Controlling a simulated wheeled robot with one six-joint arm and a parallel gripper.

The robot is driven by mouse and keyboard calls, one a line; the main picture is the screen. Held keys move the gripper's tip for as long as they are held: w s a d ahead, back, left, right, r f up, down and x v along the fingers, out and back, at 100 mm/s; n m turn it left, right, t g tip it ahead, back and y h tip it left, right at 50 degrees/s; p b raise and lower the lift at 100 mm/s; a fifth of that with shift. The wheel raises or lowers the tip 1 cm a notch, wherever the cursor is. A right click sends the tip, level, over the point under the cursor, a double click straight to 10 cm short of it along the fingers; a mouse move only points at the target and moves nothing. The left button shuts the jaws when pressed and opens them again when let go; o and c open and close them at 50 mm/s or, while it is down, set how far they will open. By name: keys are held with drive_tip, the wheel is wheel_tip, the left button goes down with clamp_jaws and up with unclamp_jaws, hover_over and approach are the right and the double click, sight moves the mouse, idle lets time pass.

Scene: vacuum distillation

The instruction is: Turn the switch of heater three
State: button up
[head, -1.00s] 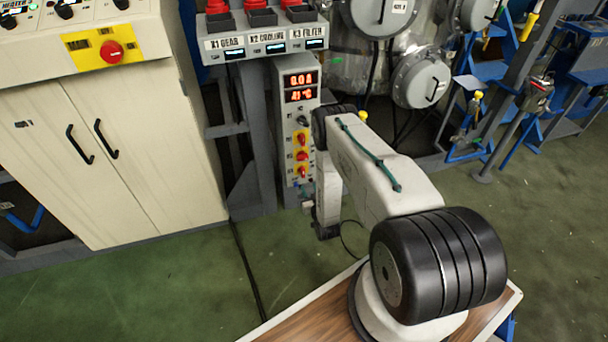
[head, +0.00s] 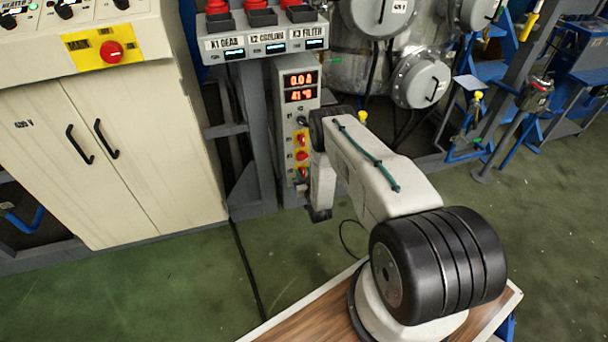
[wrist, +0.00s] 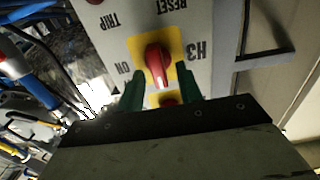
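The heater three switch (wrist: 157,62), labelled H3, is a red knob on a yellow plate in the wrist view, with ON, TRIP and RESET lettering around it. My gripper (wrist: 161,76) is open, with one green finger on each side just short of the knob. No contact shows. Part of another red knob (wrist: 168,101) shows between the fingers, nearer the palm. In the head view, the grey heater panel (head: 286,130) carries red switches on yellow plates and a lit display (head: 300,87). The gripper there is mostly hidden by my wrist, near the panel's lower end.
A cream cabinet (head: 130,165) stands left of the panel. Above it is a box labelled K1 to K3 (head: 265,42). A steel vessel (head: 345,60) and valves are behind my arm. The green floor (head: 180,290) in front is clear.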

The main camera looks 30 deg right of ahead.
clamp_jaws()
drive_tip(key=shift+m, duration=0.3)
drive_tip(key=shift+s+d+f+m, duration=0.1)
drive_tip(key=shift+d+f+m, duration=0.1)
drive_tip(key=shift+m, duration=2.65)
drive_tip(key=shift+s+d+f+m, duration=0.1)
drive_tip(key=shift+d+f+m, duration=0.1)
drive_tip(key=shift+m, duration=2.7)
drive_tip(key=shift+d+f+m, duration=0.2)
drive_tip(key=shift+m, duration=2.65)
unclamp_jaws()
